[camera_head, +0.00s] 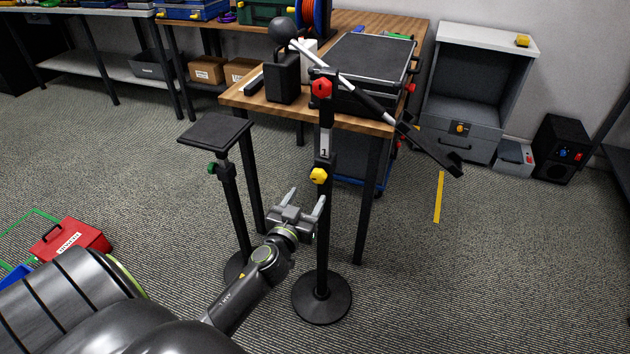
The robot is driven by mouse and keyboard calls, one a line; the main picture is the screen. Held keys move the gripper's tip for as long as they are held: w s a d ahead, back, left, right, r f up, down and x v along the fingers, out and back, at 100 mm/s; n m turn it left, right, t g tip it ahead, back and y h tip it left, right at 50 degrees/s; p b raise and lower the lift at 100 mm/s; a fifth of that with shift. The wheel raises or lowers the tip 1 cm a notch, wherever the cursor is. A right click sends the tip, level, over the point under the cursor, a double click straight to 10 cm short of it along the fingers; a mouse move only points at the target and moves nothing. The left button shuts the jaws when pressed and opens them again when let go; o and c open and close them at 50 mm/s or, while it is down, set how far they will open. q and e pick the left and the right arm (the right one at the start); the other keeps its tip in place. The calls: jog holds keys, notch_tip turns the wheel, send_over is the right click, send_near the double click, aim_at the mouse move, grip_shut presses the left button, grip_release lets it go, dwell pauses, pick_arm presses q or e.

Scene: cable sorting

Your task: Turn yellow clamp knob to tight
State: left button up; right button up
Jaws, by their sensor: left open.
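The yellow clamp knob (318,176) sits on the black upright of a stand (325,225), below a white label marked 1. A red knob (322,88) is higher on the same stand. My left gripper (306,197) is open and empty, its fingers pointing up just below and to the left of the yellow knob. The right finger is close to the pole; I cannot tell whether it touches. The knob is not between the fingers. My right gripper is not in view.
A second stand with a flat black top (214,131) and green knob (213,168) is to the left. A boom arm (365,98) crosses the first stand's top. Behind is a wooden table (240,101). A red toolbox (71,239) lies at left. Floor at right is clear.

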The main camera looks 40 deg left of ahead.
aim_at(317, 180)
pick_arm(q)
jog(key=x, duration=0.6)
jog(key=shift+w, duration=0.3)
jog(key=c, duration=1)
